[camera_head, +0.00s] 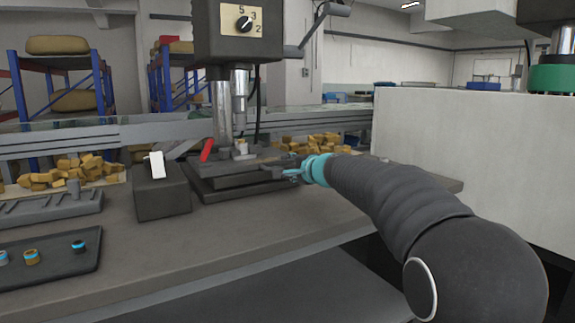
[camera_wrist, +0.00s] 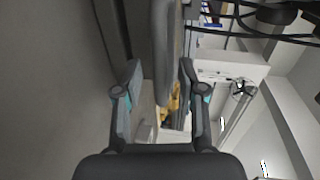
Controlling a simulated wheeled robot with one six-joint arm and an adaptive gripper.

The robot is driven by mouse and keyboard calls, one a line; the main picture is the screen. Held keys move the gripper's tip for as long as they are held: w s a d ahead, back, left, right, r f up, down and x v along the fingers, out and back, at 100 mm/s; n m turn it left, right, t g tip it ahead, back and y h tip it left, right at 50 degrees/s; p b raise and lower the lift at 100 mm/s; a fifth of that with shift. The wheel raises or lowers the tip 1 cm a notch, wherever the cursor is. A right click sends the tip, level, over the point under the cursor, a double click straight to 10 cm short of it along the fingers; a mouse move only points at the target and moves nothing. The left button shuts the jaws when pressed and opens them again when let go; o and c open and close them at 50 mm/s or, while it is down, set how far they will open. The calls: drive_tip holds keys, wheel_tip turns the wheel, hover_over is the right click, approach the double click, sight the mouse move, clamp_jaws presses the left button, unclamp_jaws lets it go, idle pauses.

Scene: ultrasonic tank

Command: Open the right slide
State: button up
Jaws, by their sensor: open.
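The press machine (camera_head: 237,35) stands at the middle of the bench, with stacked dark slide plates (camera_head: 228,180) at its base. My gripper (camera_head: 287,170) is at the right end of these plates, at about the height of the upper plate. In the wrist view my gripper (camera_wrist: 160,66) is open, with one finger on each side of a dark grey bar-like part (camera_wrist: 163,40). The bar lies between the fingers, and I cannot tell whether either finger touches it. The far side of the slide is hidden in the head view.
A dark block with a white switch (camera_head: 157,165) stands left of the plates, with a red handle (camera_head: 206,150) beside them. A tray with small parts (camera_head: 55,275) lies at the front left. A white wall or cabinet (camera_head: 470,150) stands right.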

drive_tip(key=shift+w+a+f, duration=0.15)
drive_tip(key=shift+w+a, duration=0.25)
drive_tip(key=shift+w, duration=0.2)
drive_tip(key=shift+c, duration=0.2)
clamp_jaws()
drive_tip(key=shift+s, duration=0.15)
